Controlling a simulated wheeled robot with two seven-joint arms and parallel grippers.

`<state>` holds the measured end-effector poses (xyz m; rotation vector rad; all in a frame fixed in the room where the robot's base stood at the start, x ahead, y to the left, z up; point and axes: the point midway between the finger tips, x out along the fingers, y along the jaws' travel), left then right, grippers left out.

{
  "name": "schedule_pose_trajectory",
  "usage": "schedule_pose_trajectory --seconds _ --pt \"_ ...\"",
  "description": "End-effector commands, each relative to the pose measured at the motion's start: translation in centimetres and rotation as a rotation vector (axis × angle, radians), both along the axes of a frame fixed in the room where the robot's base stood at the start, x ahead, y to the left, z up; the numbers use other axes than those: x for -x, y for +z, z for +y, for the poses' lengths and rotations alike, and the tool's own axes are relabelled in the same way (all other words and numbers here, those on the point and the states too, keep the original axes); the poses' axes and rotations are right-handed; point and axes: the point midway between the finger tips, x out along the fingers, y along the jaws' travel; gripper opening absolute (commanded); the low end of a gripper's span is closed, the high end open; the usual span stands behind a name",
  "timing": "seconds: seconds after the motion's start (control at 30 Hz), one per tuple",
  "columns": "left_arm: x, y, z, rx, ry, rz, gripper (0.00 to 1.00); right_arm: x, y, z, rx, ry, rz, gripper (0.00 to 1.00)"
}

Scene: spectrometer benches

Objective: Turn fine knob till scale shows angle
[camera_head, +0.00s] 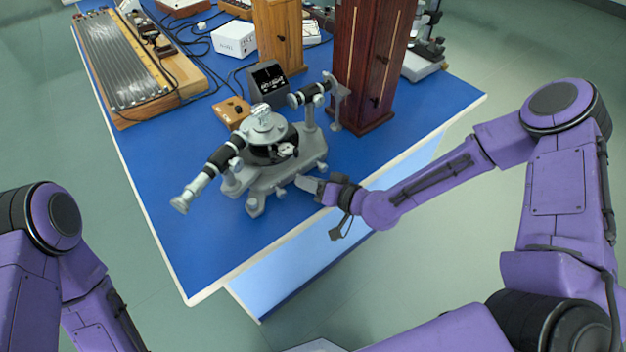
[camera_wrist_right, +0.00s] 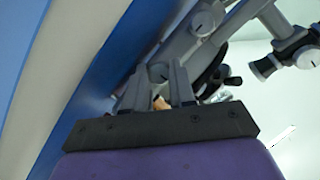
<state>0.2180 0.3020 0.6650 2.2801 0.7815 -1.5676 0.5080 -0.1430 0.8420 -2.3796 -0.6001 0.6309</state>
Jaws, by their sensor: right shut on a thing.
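A grey spectrometer (camera_head: 262,170) stands on the blue bench, with a round table on top and a black-and-silver telescope (camera_head: 209,172) pointing to the near left. My right gripper (camera_head: 305,183) reaches its near right side and is shut on a small grey knob. In the right wrist view the knob (camera_wrist_right: 160,72) shows between the two fingers of the gripper (camera_wrist_right: 152,82); in the head view the gripper hides it. A dark screen (camera_head: 268,80) behind the spectrometer shows white marks too small to read. My left arm enters at left, its gripper outside the picture.
An orange box (camera_head: 234,110) and a white box (camera_head: 234,38) with cables stand behind the spectrometer. Tall wooden cabinets (camera_head: 370,60) rise at the back right. A wooden-framed apparatus (camera_head: 118,65) lies at the far left. The near corner of the blue bench (camera_head: 200,255) is clear.

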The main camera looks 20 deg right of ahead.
Motion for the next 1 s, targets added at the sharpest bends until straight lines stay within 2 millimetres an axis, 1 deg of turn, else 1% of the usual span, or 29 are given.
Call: schedule_pose_trajectory --seconds 0.23,0.43,0.67,1.0 --pt "0.0 0.7 0.0 0.000 0.000 0.000 0.35 0.1 0.0 0.1 0.180 0.002 -0.060 0.00" --pt "0.0 0.7 0.0 0.000 0.000 0.000 0.35 0.2 -0.1 0.2 0.361 0.004 -0.125 0.00" --pt "0.0 0.2 0.0 0.000 0.000 0.000 0.35 0.3 -0.2 0.3 0.568 0.004 -0.200 0.00" --pt "0.0 -0.9 0.0 0.000 0.000 0.000 0.35 0.4 -0.3 0.4 0.870 0.003 -0.310 0.00"
